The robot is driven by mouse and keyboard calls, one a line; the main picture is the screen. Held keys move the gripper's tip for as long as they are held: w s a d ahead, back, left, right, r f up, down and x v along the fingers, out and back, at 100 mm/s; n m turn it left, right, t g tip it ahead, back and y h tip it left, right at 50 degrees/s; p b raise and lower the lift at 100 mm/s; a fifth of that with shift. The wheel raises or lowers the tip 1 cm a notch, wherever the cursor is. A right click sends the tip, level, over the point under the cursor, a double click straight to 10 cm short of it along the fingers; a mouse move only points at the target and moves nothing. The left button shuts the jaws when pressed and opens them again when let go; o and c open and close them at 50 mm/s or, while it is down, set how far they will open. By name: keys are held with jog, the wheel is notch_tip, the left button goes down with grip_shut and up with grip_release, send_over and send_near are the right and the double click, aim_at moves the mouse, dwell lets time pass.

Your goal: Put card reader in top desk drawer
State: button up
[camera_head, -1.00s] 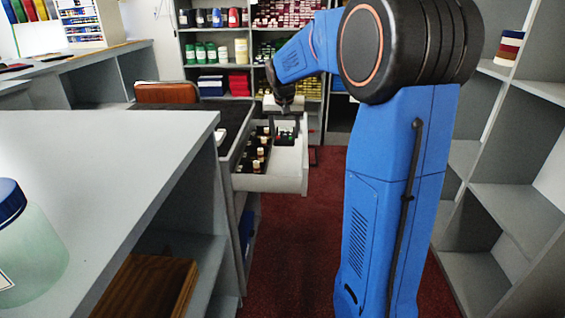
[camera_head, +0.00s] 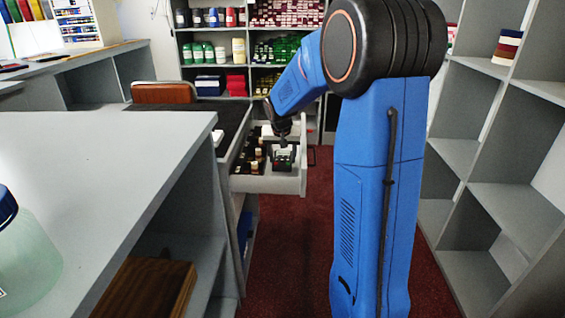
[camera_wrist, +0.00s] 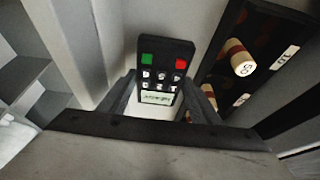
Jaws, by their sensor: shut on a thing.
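The card reader (camera_wrist: 163,70) is a small dark device with green, red and white keys and a small screen. My gripper (camera_wrist: 160,98) is shut on it in the wrist view, one finger at each side. In the head view my gripper (camera_head: 283,146) points down into the open top desk drawer (camera_head: 270,184), and the card reader shows small between its fingers. The drawer has light grey walls. Whether the card reader touches the drawer floor I cannot tell.
A dark tray of several small bottles (camera_wrist: 240,60) lies beside the card reader in the drawer. The grey counter (camera_head: 130,150) with a blue-lidded jar (camera_head: 25,250) is at left. Grey shelves (camera_head: 500,170) stand at right. Red floor (camera_head: 290,240) is clear between.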

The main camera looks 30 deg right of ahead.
jog(key=shift+f, duration=1.15)
jog(key=shift+f, duration=0.1)
jog(key=o, duration=1)
jog(key=shift+c, duration=0.2)
jog(key=v, duration=1.1)
jog(key=shift+r, duration=0.25)
jog(key=s+a+r+n+y, duration=0.1)
jog(key=s+a+r+n, duration=0.1)
jog(key=s+a, duration=0.5)
jog(key=s+a+r+n, duration=0.1)
jog(key=s+a, duration=0.2)
jog(key=s, duration=0.8)
jog(key=s+a+f+n, duration=0.2)
jog(key=s+a, duration=0.1)
jog(key=s, duration=0.6)
jog(key=s+a+f+n+t+y, duration=0.1)
jog(key=s+a+f, duration=0.2)
jog(key=s, duration=0.6)
jog(key=shift+n+y, duration=0.3)
jog(key=shift+n, duration=0.1)
